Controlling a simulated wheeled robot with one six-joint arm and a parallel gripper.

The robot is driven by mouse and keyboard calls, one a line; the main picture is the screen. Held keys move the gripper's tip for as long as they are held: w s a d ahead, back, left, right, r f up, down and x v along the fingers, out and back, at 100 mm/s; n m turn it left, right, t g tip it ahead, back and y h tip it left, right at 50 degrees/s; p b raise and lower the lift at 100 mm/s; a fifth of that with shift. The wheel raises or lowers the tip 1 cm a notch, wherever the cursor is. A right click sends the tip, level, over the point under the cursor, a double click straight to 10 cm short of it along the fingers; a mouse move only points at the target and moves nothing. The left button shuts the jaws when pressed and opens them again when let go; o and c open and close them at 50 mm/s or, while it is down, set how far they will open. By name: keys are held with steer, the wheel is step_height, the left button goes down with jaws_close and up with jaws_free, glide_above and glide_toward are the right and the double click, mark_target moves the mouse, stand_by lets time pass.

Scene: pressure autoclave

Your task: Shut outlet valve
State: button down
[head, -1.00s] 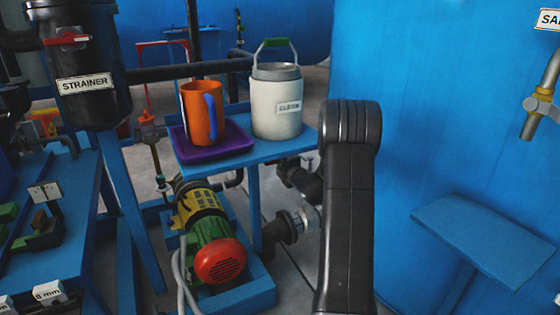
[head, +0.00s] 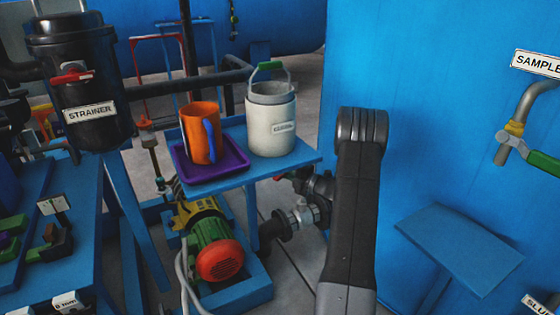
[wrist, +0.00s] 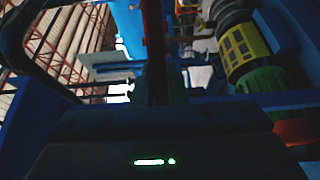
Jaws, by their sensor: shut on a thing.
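A grey metal valve (head: 303,215) sits on the dark pipework behind the pump, beside my arm in the head view. I see no label on it, so I cannot tell for sure that it is the outlet valve. My gripper (wrist: 162,92) is hidden behind my arm in the head view. In the wrist view it is shut on a dark red bar (wrist: 154,45), which looks like a valve handle. The picture is dark, and the far end of the bar is unclear.
The pump (head: 215,245) with its red end stands left of my arm. Above it, a blue stand (head: 285,165) holds an orange mug (head: 200,130) on a purple tray (head: 225,170) and a white canister (head: 270,125). A blue tank wall (head: 440,130) and shelf (head: 460,250) are to the right.

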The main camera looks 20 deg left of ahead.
steer(key=shift+s+d+n+g+y+p, duration=0.15)
steer(key=shift+d+n+g+p, duration=0.5)
steer(key=shift+g, duration=0.3)
steer(key=shift+s+d+n+g+y+p, duration=0.15)
steer(key=shift+d+n+g+p, duration=0.35)
steer(key=shift+d+g, duration=0.35)
steer(key=shift+a, duration=0.1)
steer(key=c, duration=1.4)
jaws_free()
steer(key=shift+c, duration=0.2)
